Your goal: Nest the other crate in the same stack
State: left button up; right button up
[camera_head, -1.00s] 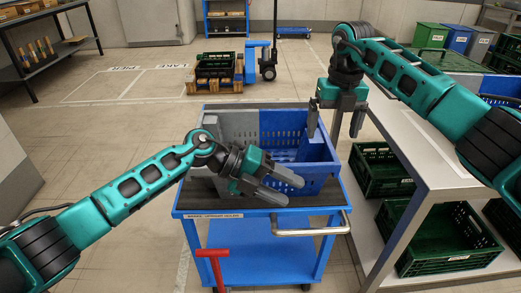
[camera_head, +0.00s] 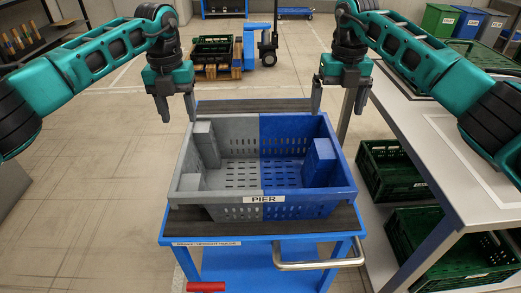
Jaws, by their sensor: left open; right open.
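A crate, grey on its left half and blue on its right half (camera_head: 352,181), sits upright on the blue trolley (camera_head: 200,243) in the middle of the view. Its front wall bears a PIER label, and its inside looks empty; I cannot tell whether another crate is nested under it. My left gripper (camera_head: 177,108) is open and empty, fingers pointing down, above the crate's far left side. My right gripper (camera_head: 340,98) is open and empty, fingers down, above its far right side. Neither visibly touches the crate.
Green crates (camera_head: 392,170) stand on the floor and shelf under the white table (camera_head: 445,140) at right. A dark crate (camera_head: 213,48) sits on a wooden pallet with a blue pallet truck behind. Coloured bins (camera_head: 440,20) stand back right. The left floor is clear.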

aim_at(185, 147)
pick_arm(q)
jog(key=shift+a+r, duration=0.25)
jog(key=shift+r, duration=0.05)
pick_arm(e)
jog(key=shift+r, duration=0.1)
pick_arm(q)
notch_tip(185, 147, down, 13)
pick_arm(e)
notch_tip(185, 147, down, 13)
jog(key=shift+r, duration=0.1)
